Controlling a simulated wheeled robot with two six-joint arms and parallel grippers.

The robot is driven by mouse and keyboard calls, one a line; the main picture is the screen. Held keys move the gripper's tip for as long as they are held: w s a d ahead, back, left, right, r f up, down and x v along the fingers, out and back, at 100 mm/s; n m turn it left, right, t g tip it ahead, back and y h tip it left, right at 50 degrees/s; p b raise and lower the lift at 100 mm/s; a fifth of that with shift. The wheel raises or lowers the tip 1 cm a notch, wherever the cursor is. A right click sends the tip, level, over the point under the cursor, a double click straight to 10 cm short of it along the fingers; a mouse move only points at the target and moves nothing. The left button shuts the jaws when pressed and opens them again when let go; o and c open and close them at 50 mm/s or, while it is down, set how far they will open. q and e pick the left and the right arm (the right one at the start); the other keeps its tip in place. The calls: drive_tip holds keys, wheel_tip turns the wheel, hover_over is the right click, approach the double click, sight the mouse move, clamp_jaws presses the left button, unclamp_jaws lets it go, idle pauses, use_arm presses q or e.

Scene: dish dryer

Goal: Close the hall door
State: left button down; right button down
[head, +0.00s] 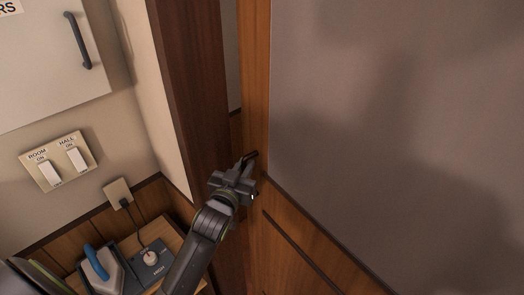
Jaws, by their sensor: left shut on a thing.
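The hall door (256,75) is on the right in the head view, with a wooden edge, a large grey panel and wood below. A narrow strip shows between its edge and the dark wooden frame (190,80), so it looks slightly ajar. My left gripper (250,160) is at the door's edge, shut on what looks like the dark door handle. The fingers hide most of the handle. My right gripper is not in view.
At left, a wall plate holds the ROOM and HALL switches (60,160). Above it is a pale cabinet door with a dark handle (78,40). A plug socket (118,192) is below. A wooden shelf at lower left holds a blue-handled iron (97,270) and a grey knobbed device (152,266).

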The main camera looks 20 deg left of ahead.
use_arm(q)
drive_tip(key=s+a+n+y, duration=0.2)
drive_tip(key=s+a+y, duration=0.1)
drive_tip(key=s, duration=0.8)
drive_tip(key=shift+s+a+f+g+b, duration=0.35)
drive_tip(key=shift+s+a+f+g, duration=0.05)
drive_tip(key=shift+a+f, duration=0.1)
drive_tip(key=c, duration=1.8)
unclamp_jaws()
drive_tip(key=shift+c, duration=0.2)
drive_tip(key=shift+o, duration=0.4)
drive_tip(key=shift+s+r, duration=0.1)
drive_tip(key=shift+s, duration=0.05)
drive_tip(key=shift+s+r, duration=0.2)
drive_tip(key=shift+r, duration=0.15)
drive_tip(key=shift+s, duration=0.1)
